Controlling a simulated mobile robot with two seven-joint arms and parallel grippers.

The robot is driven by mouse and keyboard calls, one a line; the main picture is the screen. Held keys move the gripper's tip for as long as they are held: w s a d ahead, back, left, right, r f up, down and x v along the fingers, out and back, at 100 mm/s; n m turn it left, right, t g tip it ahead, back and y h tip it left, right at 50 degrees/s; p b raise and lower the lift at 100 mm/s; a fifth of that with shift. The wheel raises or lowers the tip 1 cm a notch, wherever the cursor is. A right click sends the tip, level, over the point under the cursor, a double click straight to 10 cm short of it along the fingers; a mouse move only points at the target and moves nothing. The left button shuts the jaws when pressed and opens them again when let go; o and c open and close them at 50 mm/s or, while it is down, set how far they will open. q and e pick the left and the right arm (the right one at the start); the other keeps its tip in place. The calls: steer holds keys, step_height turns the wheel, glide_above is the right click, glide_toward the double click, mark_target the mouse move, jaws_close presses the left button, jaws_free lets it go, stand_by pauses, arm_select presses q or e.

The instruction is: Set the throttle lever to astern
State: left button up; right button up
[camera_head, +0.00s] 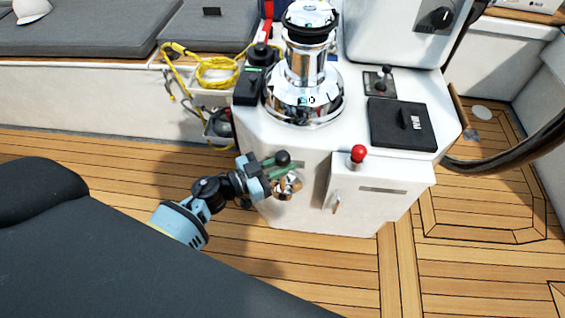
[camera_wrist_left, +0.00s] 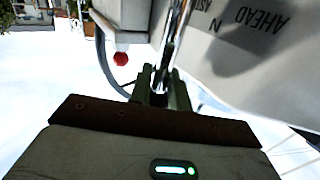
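The throttle lever has a black knob (camera_head: 283,158) and stands on the left side of the white console, above a round metal hub. In the left wrist view its chrome shaft (camera_wrist_left: 173,45) runs up from between my fingers, beside an upside-down label plate (camera_wrist_left: 250,45) reading AHEAD, N and a partly cut-off AST. My left gripper (camera_head: 283,170) is at the lever, below the knob. Its green fingers (camera_wrist_left: 162,92) lie close on both sides of the shaft and look shut on it. The fingers hide part of the lever, and its exact setting is unclear. My right gripper is out of view.
The white console (camera_head: 300,215) carries a chrome winch (camera_head: 305,75), a red-knobbed lever (camera_head: 357,155) and a black panel (camera_head: 402,125). A yellow rope (camera_head: 215,72) hangs behind. The wheel rim (camera_head: 520,145) is at right. Open teak floor (camera_head: 300,275) lies in front.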

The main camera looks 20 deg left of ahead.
arm_select(q)
steer(key=shift+r, duration=0.15)
jaws_close()
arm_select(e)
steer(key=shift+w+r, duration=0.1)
